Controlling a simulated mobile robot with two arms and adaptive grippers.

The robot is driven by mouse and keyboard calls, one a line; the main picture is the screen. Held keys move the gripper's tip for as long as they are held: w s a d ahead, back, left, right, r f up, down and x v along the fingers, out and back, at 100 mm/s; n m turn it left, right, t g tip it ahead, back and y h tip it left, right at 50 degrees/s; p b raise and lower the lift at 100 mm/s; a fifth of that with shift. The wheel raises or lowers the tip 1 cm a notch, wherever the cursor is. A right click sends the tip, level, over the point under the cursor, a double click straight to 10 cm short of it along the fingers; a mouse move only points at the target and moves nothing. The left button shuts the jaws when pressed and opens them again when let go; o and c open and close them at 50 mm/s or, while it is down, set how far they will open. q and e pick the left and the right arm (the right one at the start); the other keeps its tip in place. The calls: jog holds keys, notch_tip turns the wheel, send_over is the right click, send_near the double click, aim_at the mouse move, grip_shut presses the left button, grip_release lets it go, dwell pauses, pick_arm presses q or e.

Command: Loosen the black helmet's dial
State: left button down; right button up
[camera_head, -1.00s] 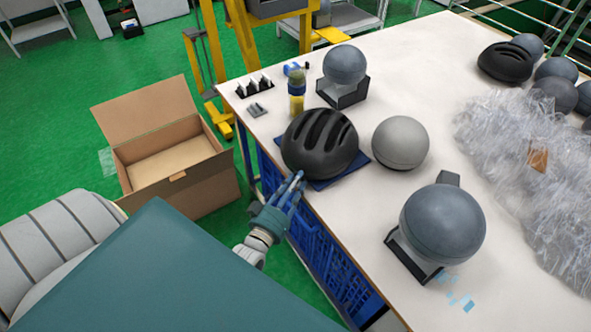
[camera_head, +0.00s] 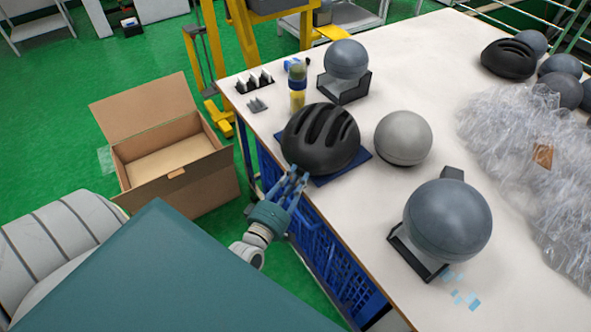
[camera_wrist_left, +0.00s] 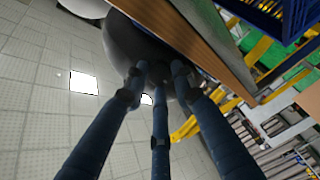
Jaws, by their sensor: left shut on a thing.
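The black helmet (camera_head: 320,137) with long vents sits on a dark blue mat (camera_head: 358,162) near the table's left edge. My left gripper (camera_head: 291,177) reaches up from below to the helmet's near lower rim, just past the table edge. In the left wrist view its three fingers (camera_wrist_left: 158,75) come together against the underside of the helmet (camera_wrist_left: 125,42). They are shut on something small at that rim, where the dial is. The dial itself is hidden by the fingertips. My right gripper is in neither view.
A bare grey headform (camera_head: 403,138) stands close right of the helmet. A grey ball on a black stand (camera_head: 447,222) is nearer, another (camera_head: 346,62) behind. An open cardboard box (camera_head: 183,180) stands on the floor, left.

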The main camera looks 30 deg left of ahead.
pick_arm(q)
jog(key=n+b, duration=0.2)
jog(key=n, duration=0.2)
jog(key=shift+f+n, duration=0.1)
jog(key=shift+n, duration=0.3)
jog(key=n+b, duration=0.2)
jog(key=n, duration=0.1)
jog(key=shift+f+n, duration=0.1)
jog(key=shift+n, duration=0.2)
jog(key=n+b, duration=0.2)
jog(key=n, duration=0.2)
jog(key=n+b, duration=0.2)
jog(key=n, duration=0.2)
jog(key=shift+d+n+b, duration=0.1)
jog(key=shift+n+b, duration=0.2)
jog(key=shift+b, duration=0.1)
jog(key=shift+s, duration=0.1)
jog(key=shift+f, duration=0.1)
jog(key=c, duration=1.7)
grip_release()
